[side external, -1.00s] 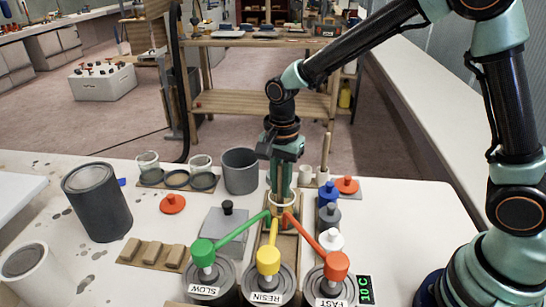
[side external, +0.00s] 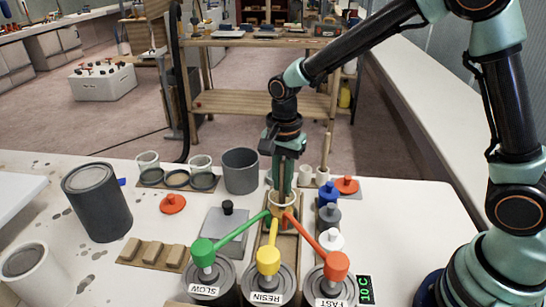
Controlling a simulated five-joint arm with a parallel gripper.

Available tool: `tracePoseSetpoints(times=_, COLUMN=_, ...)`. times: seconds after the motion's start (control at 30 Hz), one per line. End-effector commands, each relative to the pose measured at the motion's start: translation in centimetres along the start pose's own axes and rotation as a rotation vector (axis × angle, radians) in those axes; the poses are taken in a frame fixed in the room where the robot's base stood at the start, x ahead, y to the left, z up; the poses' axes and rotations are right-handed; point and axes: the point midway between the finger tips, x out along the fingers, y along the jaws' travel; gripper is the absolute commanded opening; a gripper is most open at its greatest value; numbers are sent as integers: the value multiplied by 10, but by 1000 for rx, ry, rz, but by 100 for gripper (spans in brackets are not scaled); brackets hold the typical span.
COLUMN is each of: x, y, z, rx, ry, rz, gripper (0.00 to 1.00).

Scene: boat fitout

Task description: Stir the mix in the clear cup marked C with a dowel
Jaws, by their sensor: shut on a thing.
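My gripper (side external: 282,192) points down at the clear cup (side external: 283,201), which stands behind the three spouts. It is shut on what seems to be a dowel, mostly hidden by the fingers and the cup. The fingertips are at the cup's rim; I cannot tell whether they touch it. The cup's mark and the mix inside cannot be made out. Another dowel (side external: 326,150) stands upright in a white holder to the right of the gripper.
Cans labelled SLOW (side external: 207,278), RESIN (side external: 266,283) and FAST (side external: 328,286) stand in front, with green, yellow and red spouts reaching towards the cup. A grey pot (side external: 240,172) stands behind left. Coloured weights (side external: 328,214) line the right.

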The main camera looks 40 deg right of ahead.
Motion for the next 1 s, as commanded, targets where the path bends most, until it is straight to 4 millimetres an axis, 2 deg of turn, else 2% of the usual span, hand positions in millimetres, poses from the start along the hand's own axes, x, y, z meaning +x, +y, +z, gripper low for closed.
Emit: tracePoseSetpoints(times=1.0, x=-69, y=-1, z=0, rx=0, ry=0, rz=-3, gripper=0)
